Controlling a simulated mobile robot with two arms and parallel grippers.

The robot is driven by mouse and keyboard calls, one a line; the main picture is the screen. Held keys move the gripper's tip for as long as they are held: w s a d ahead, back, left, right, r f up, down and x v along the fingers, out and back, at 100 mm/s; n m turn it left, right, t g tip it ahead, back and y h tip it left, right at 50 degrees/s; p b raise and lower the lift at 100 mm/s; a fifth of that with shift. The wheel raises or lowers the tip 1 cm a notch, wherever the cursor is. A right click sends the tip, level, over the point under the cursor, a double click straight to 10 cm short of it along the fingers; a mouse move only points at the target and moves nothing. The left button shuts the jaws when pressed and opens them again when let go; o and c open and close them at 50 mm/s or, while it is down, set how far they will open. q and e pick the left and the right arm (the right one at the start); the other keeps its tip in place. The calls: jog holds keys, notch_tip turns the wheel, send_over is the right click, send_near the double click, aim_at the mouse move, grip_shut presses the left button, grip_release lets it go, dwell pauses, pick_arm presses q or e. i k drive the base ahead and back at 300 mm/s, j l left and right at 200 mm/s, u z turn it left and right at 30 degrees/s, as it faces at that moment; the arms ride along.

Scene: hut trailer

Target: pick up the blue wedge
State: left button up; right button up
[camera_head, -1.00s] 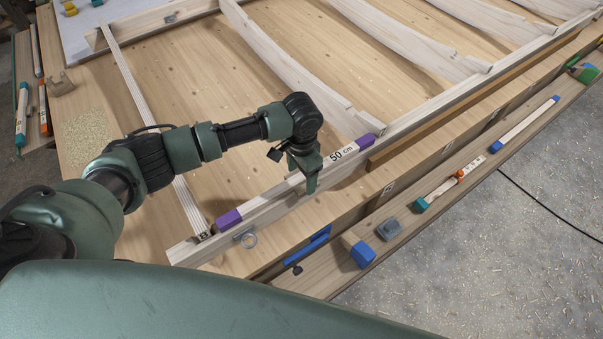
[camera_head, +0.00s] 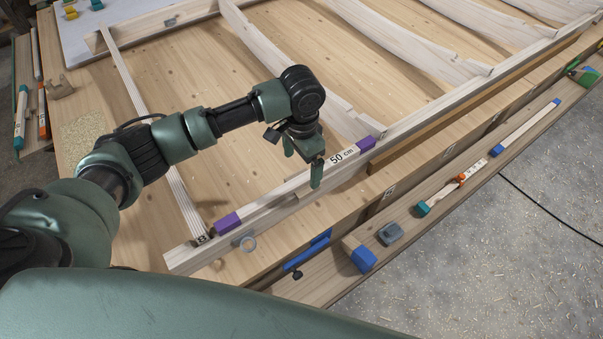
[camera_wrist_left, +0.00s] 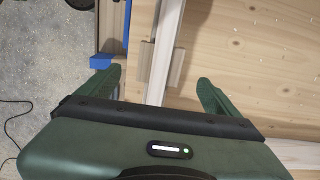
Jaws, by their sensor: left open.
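A blue wedge-like block (camera_head: 363,259) sits at the near end of the wooden ledge beside the table. A blue piece, likely the same block, also shows in the left wrist view (camera_wrist_left: 101,60), close by the left fingertip; its wedge shape is not clear. My left gripper (camera_head: 303,161) is over the light wooden rail (camera_head: 290,203), up and to the left of the block in the head view. In the left wrist view, its fingers (camera_wrist_left: 155,80) are spread, with the rail and a small wood piece (camera_wrist_left: 175,68) seen between them. Nothing is held. My right gripper is not in view.
A blue clamp-like bar (camera_head: 308,250) is at the table's edge. A grey block (camera_head: 390,233), a teal-ended tool (camera_head: 436,197) and a blue-ended stick (camera_head: 525,127) lie along the ledge.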

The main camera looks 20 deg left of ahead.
aim_at(363, 258)
jog(key=k+j, duration=0.8)
jog(key=j, duration=0.1)
